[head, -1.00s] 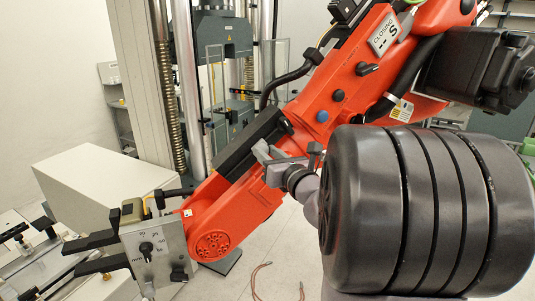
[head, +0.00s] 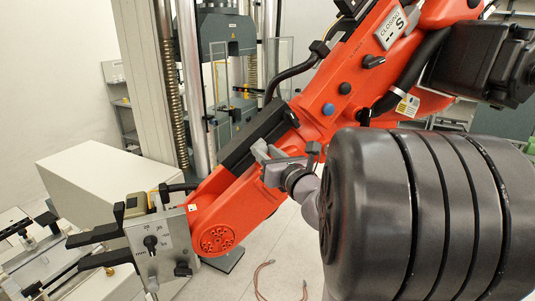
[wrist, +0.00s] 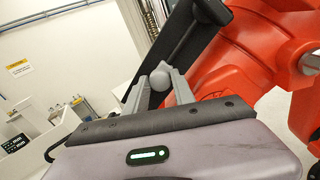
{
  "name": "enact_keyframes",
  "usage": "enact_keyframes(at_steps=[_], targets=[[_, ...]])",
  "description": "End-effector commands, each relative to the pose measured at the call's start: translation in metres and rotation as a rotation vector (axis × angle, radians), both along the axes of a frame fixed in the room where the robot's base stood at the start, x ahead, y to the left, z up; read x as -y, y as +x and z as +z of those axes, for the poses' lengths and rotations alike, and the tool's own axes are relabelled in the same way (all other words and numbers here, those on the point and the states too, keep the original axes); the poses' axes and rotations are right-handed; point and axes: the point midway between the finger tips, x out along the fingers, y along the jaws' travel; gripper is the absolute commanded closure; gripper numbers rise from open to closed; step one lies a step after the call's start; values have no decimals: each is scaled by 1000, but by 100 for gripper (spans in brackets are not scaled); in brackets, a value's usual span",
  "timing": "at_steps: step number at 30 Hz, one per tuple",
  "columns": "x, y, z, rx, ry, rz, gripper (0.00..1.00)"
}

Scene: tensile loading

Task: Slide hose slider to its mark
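A large red arm-like unit (head: 330,100) crosses the head view diagonally, with a black rail (head: 246,145) along its near side. The rail also shows in the wrist view (wrist: 190,50).
A grey box with a dial (head: 152,245) and black prongs is at the red unit's lower end. A pale cabinet (head: 95,185) stands at the left. A testing machine with columns (head: 200,90) stands behind. A reddish hose (head: 265,280) lies on the floor.

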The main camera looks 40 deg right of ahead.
Motion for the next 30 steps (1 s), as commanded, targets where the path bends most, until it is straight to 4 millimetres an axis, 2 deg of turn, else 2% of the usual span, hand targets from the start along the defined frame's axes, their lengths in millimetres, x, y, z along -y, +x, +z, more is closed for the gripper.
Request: enact_keyframes(at_steps=[1, 3, 14, 17, 24, 30], targets=[[0, 0, 0, 0, 0, -1, 60], [0, 0, 0, 0, 0, -1, 48], [0, -5, -1, 0, 1, -3, 48], [-4, -23, -1, 2, 1, -4, 48], [-23, -101, -1, 1, -3, -8, 48], [-36, -151, -2, 1, -4, -6, 48]])
